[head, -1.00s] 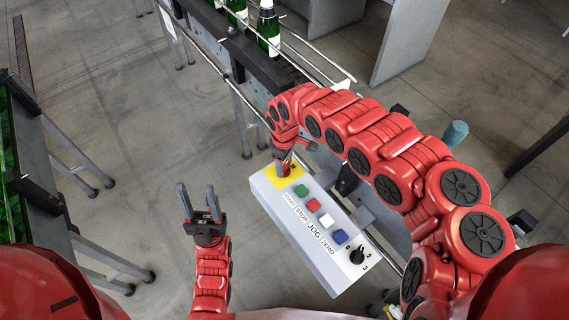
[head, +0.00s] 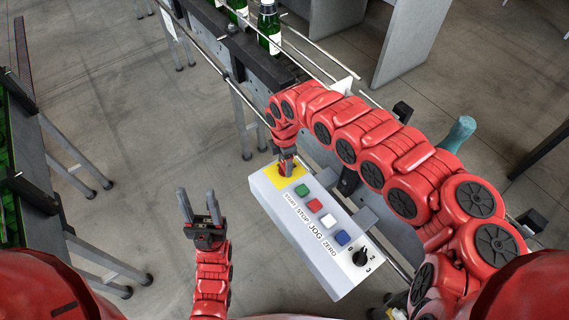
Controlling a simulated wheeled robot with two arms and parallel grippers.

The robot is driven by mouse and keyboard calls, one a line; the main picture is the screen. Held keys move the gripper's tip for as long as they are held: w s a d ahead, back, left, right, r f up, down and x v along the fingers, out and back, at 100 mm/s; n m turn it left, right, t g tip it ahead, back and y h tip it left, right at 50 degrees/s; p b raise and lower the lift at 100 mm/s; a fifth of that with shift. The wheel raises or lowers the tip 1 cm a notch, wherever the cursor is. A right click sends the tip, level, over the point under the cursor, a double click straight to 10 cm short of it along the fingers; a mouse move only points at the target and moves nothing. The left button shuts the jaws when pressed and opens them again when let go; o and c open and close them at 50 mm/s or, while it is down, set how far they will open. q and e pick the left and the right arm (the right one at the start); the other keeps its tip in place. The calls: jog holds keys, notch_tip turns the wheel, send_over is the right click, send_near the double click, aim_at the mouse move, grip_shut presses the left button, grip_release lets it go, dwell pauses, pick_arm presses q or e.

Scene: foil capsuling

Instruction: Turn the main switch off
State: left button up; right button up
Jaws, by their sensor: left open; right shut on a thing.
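The grey control box (head: 335,280) sits at the centre, tilted in the picture. At its far end is a yellow plate (head: 270,173) with a red switch (head: 287,169), mostly hidden by my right gripper. My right gripper (head: 286,160) comes down from above and is shut on this red switch. How far the switch is turned cannot be seen. A black selector knob (head: 360,257) with numbers around it is at the near end of the box. My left gripper (head: 186,206) is open and empty, left of the box, with its fingers pointing up the picture.
Green (head: 302,190), red (head: 314,204), white (head: 328,220) and blue (head: 342,237) buttons line the box between switch and knob. A conveyor with green bottles (head: 269,27) and guide rails stands behind. Open floor lies left of the box.

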aim_at(284, 165)
jog(key=shift+w+r+n+b, duration=0.15)
jog(key=shift+n+b, duration=0.2)
jog(key=shift+n, duration=0.75)
jog(key=o, duration=1.4)
jog(key=shift+r, duration=0.4)
notch_tip(284, 165, up, 6)
jog(key=shift+r, duration=0.15)
notch_tip(284, 165, up, 10)
jog(key=p, duration=0.8)
jog(key=shift+r, duration=0.1)
